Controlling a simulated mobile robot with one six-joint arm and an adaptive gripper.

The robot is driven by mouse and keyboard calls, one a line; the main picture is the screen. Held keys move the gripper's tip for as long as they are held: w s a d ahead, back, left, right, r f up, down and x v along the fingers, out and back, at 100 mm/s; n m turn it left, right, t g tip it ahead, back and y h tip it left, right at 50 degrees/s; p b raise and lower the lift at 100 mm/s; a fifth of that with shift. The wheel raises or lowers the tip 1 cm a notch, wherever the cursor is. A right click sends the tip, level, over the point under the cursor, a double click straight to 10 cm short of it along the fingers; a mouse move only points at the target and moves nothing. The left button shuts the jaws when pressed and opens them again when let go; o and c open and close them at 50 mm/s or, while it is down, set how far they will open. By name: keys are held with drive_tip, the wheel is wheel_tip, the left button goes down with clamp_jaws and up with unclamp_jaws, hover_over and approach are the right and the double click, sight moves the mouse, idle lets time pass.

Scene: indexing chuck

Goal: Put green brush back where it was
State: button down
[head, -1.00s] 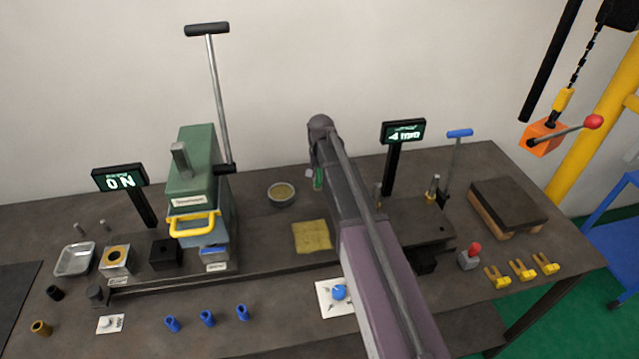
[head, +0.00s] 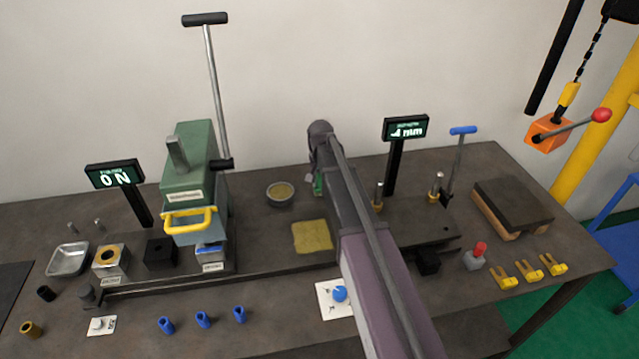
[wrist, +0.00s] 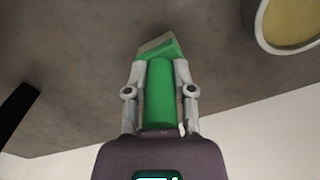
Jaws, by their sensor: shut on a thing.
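In the head view only a small part of the green brush (head: 318,185) shows beside my arm, and my gripper is mostly hidden behind the arm. The brush is close to the back of the bench; whether it touches the bench top, I cannot tell.
A bowl with yellowish contents (head: 280,193) stands left of the brush. A yellow cloth (head: 312,236) lies in front. The green press (head: 190,175) is farther left. A sign post (head: 394,165) and upright pins (head: 379,193) stand to the right.

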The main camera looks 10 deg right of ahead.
drive_tip(key=shift+f, duration=0.15)
drive_tip(key=shift+c, duration=2.3)
unclamp_jaws()
drive_tip(key=shift+r, duration=0.2)
wheel_tip(320, 180, up, 12)
drive_tip(key=p, duration=1.2)
drive_tip(key=s+n, duration=0.5)
drive_tip(key=s, duration=1.9)
